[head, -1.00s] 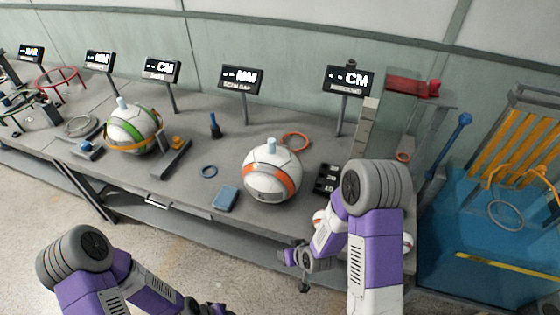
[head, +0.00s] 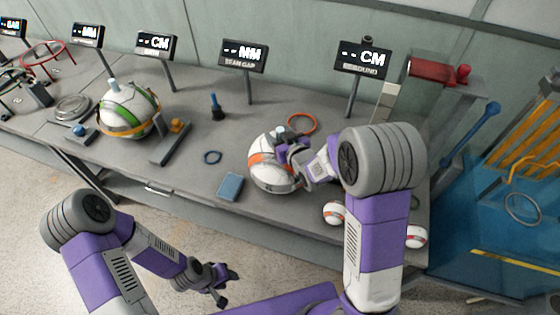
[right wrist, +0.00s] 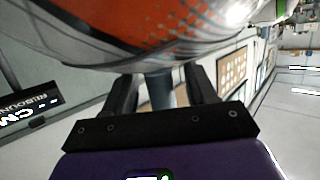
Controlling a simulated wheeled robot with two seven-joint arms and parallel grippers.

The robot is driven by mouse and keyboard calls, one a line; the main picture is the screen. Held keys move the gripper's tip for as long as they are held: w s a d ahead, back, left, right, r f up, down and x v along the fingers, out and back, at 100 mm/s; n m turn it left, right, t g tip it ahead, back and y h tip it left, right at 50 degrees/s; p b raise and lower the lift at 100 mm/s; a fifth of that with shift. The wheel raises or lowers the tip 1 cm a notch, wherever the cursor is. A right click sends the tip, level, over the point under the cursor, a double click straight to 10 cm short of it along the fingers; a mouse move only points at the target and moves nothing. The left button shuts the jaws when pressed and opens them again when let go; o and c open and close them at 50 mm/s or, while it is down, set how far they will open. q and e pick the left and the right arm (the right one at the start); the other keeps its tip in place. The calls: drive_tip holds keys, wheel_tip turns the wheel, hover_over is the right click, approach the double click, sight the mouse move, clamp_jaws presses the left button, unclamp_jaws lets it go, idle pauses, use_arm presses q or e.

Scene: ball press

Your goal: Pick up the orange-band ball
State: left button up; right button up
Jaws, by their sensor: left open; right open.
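The large white ball with an orange band (head: 268,178) rests on the workbench, partly hidden behind my right gripper. Its light blue peg (head: 280,133) stands on top. My right gripper (head: 284,152) is at the ball's upper right side in the head view. In the right wrist view, the ball's orange band (right wrist: 160,25) fills the top. The peg (right wrist: 160,90) stands between the two open fingers of my right gripper (right wrist: 163,92), with small gaps visible. My left gripper (head: 227,284) is open and empty, in front of the bench and away from the ball.
A green-and-orange-band ball (head: 130,108) sits further left. Display signs (head: 243,55) line the back.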

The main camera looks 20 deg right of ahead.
drive_tip(key=shift+w+a+f, duration=0.15)
drive_tip(key=shift+w+f, duration=0.1)
drive_tip(key=shift+w, duration=0.4)
clamp_jaws()
idle(0.9)
